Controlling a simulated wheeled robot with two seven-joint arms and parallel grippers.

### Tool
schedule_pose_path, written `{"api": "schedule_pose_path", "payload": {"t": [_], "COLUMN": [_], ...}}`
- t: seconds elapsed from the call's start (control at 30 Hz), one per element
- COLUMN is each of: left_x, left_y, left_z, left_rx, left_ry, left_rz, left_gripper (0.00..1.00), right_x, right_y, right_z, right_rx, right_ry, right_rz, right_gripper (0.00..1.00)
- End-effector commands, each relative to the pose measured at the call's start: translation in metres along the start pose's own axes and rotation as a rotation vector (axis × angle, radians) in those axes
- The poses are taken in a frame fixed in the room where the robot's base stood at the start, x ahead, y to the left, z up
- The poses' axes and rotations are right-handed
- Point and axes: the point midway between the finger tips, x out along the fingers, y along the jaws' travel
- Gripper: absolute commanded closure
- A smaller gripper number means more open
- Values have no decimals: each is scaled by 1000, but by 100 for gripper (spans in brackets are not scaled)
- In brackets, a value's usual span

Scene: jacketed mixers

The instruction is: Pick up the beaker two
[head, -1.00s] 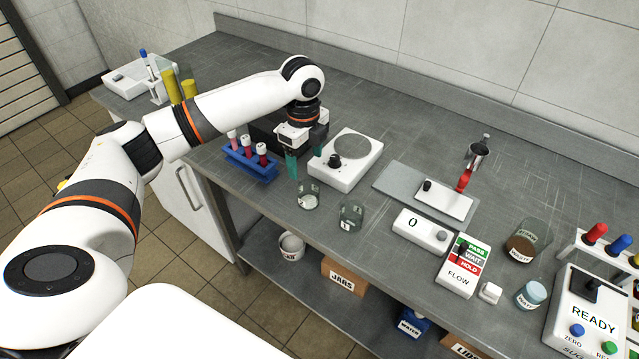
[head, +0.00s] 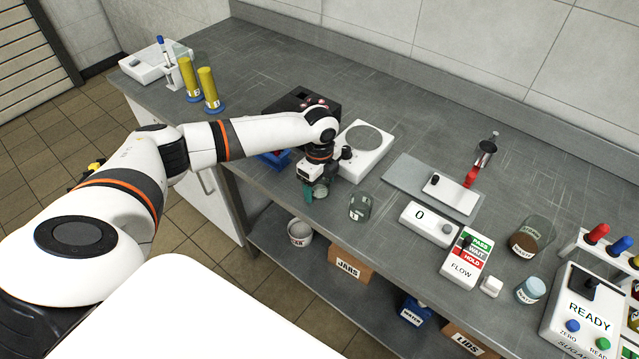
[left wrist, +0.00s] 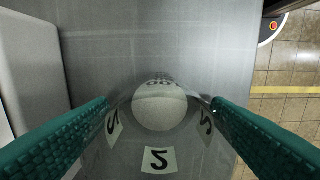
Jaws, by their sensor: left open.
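Beaker two is a clear glass with a "2" label (left wrist: 160,159) and a pale round bottom or content, seen from above in the left wrist view. My left gripper (left wrist: 160,104) is open, with one teal finger on each side of the beaker; whether the fingers touch the glass I cannot tell. In the head view my left gripper (head: 310,191) points down at the bench's front edge and hides most of this beaker. A similar clear beaker (head: 360,207) stands apart to its right. My right gripper is not in view.
A white stirrer plate (head: 365,150) stands just behind the gripper, and a blue tube rack (head: 273,158) is partly hidden by my arm. A white readout box (head: 428,222) and FLOW box (head: 463,262) stand to the right. The bench's front edge is close.

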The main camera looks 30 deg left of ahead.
Motion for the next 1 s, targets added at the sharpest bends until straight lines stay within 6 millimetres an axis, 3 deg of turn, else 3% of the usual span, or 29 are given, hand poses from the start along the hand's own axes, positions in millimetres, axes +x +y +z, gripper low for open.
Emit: {"api": "schedule_pose_path", "payload": {"t": [0.17, 0.47, 0.77, 1.0], "left_x": [1, 0, -6, -48], "left_y": [0, 0, 1, 1], "left_z": [0, 0, 0, 0], "left_rx": [0, 0, -1, 0], "left_ry": [0, 0, -1, -1], "left_rz": [0, 0, 2, 5], "left_gripper": [28, 74, 74, 74], "right_x": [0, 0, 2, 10], "right_y": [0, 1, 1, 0], "right_z": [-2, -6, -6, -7], "right_rx": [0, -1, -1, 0], "right_ry": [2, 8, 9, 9], "right_rz": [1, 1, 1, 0], "right_gripper": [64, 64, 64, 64]}}
